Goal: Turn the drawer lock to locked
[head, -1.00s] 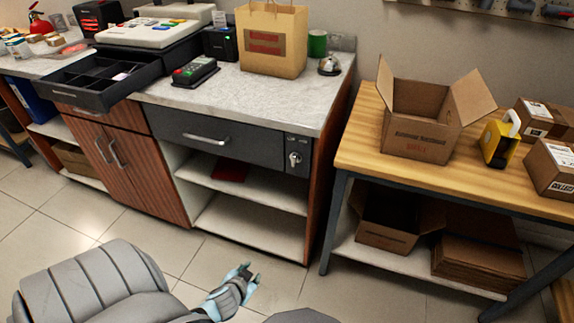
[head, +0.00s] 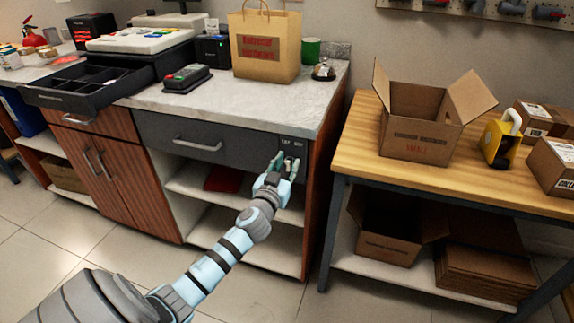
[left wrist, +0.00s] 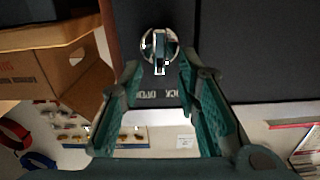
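The drawer lock is a round silver cylinder with a key in it (left wrist: 160,46), on the dark drawer front. In the left wrist view the key's flat head stands upright in the picture, and white lettering beside it (left wrist: 160,93) partly reads "OPEN". The grey drawer (head: 195,140) with its bar handle appears closed. My left gripper (head: 287,162) is at the lock panel at the drawer's right end and mostly hides the lock in the head view. In the left wrist view its fingers (left wrist: 160,75) are apart, with the key just beyond and between their tips. My right gripper is not in view.
Open shelves (head: 240,202) lie below the drawer. The counter (head: 230,98) above holds a paper bag (head: 265,45), a card terminal (head: 187,78) and a bell (head: 323,70). A wooden table (head: 360,150) with cartons stands close on the right. An open cash drawer (head: 90,85) sticks out at left.

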